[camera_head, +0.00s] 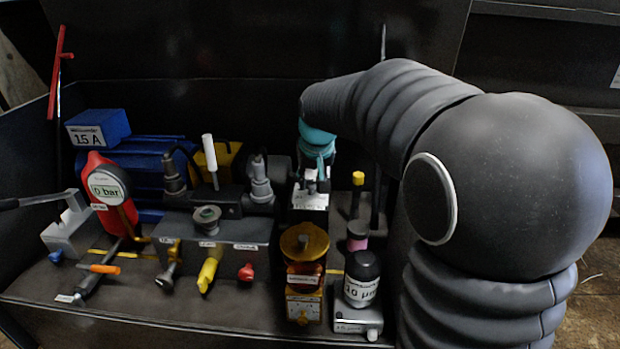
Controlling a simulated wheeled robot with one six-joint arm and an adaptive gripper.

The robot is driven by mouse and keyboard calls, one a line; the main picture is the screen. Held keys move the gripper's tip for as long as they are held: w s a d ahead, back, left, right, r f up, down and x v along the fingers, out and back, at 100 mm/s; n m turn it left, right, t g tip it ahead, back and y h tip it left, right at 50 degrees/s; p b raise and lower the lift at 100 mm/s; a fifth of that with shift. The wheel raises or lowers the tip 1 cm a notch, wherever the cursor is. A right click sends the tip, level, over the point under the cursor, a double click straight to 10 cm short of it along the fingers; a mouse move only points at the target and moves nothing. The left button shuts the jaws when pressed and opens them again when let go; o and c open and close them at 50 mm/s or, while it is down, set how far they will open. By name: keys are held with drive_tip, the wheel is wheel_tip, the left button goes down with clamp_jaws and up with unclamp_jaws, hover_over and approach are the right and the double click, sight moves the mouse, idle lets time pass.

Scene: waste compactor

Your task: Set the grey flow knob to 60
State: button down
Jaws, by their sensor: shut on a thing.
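My gripper (312,182) points down from the teal wrist (317,140) over a dark block with a pale, marked top plate (310,201), right of the picture's middle. Its fingers are small in view and shut on a grey knob at that plate, which looks like the grey flow knob. The fingers mostly hide the knob, and its setting and the scale marks are too small to read. Another grey round knob (206,215) stands on the long grey manifold block to the left, apart from my gripper.
An amber bowl unit (305,243) and a black "10 µm" filter (362,278) stand in front of my gripper. Left are yellow (208,272) and red (246,272) knobs, a red "0 bar" gauge (108,187) and a blue motor (135,165). My arm fills the right side.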

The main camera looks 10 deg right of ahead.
drive_tip(key=n+y, duration=0.1)
drive_tip(key=n, duration=0.2)
drive_tip(key=shift+d+n+y, duration=0.1)
drive_tip(key=shift+n+y, duration=0.2)
drive_tip(key=shift+n, duration=0.1)
drive_tip(key=n+y+b, duration=0.1)
drive_tip(key=n, duration=0.2)
drive_tip(key=shift+w+d+n+g, duration=0.1)
drive_tip(key=shift+n+g, duration=0.2)
drive_tip(key=shift+g, duration=0.1)
drive_tip(key=n+g, duration=0.1)
drive_tip(key=n, duration=0.1)
drive_tip(key=n+y, duration=0.1)
drive_tip(key=n, duration=0.2)
drive_tip(key=shift+n+g+y, duration=0.3)
drive_tip(key=shift+g, duration=0.1)
drive_tip(key=shift+d, duration=0.1)
drive_tip(key=c, duration=0.9)
unclamp_jaws()
drive_tip(key=v, duration=1.2)
